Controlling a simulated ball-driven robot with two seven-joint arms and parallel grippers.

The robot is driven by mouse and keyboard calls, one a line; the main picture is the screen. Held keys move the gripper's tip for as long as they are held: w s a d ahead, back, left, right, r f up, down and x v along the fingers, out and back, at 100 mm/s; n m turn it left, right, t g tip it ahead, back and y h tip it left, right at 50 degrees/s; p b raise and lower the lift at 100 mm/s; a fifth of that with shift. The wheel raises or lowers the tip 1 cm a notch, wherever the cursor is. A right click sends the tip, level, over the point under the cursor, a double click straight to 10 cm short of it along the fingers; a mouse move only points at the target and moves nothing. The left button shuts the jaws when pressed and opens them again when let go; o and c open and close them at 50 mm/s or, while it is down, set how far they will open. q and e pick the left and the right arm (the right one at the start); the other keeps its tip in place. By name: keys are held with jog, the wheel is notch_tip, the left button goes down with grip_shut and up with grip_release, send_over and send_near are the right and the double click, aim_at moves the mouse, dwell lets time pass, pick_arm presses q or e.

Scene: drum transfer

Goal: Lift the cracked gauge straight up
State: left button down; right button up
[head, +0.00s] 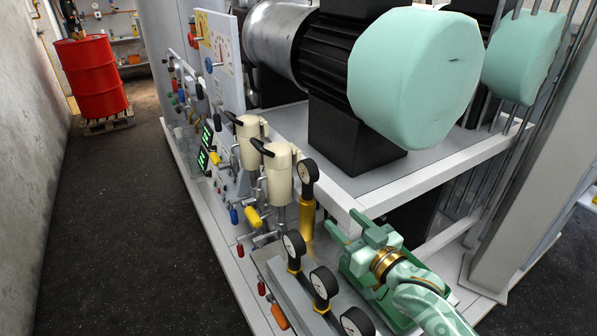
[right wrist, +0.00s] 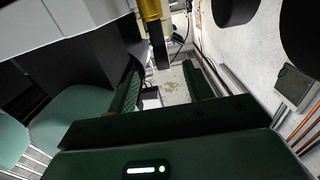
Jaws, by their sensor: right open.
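Several round gauges with white dials and black rims show in the head view. One gauge (head: 310,171) stands upright on a yellow post (head: 307,217). Others, a left one (head: 294,245), a middle one (head: 323,283) and a front one (head: 357,322), sit along a grey block. I cannot make out a crack on any dial. My right gripper (head: 347,222) is open and empty, to the right of the gauges and apart from them. In the right wrist view its fingers (right wrist: 165,72) are spread, with a yellow post (right wrist: 150,9) and a dark part beyond them. My left gripper is not seen.
Two cream cylinders (head: 279,178) with black handles stand left of the upright gauge. A white frame beam (head: 440,165) and a large motor with a mint cover (head: 415,75) lie behind my right gripper. A red drum (head: 92,75) stands far left. The dark floor is clear.

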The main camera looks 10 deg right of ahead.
jog(key=b, duration=0.1)
send_near(311, 189)
jog(key=x, duration=0.2)
jog(key=b+x, duration=0.1)
jog(key=x, duration=0.2)
jog(key=shift+w+a+r, duration=0.25)
jog(key=shift+a, duration=0.1)
jog(key=shift+w+a+b, duration=0.15)
jog(key=shift+w+b, duration=0.25)
jog(key=shift+w, duration=0.1)
jog(key=b+x, duration=0.1)
jog(key=x, duration=0.3)
jog(key=shift+f+b, duration=0.2)
jog(key=shift+b, duration=0.15)
jog(key=shift+w, duration=0.4)
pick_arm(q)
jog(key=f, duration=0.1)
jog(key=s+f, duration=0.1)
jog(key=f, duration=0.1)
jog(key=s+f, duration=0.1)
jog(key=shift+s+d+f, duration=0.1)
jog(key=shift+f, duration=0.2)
pick_arm(e)
jog(key=shift+s+r, duration=0.1)
jog(key=shift+r, duration=0.05)
jog(key=shift+c, duration=1)
grip_shut()
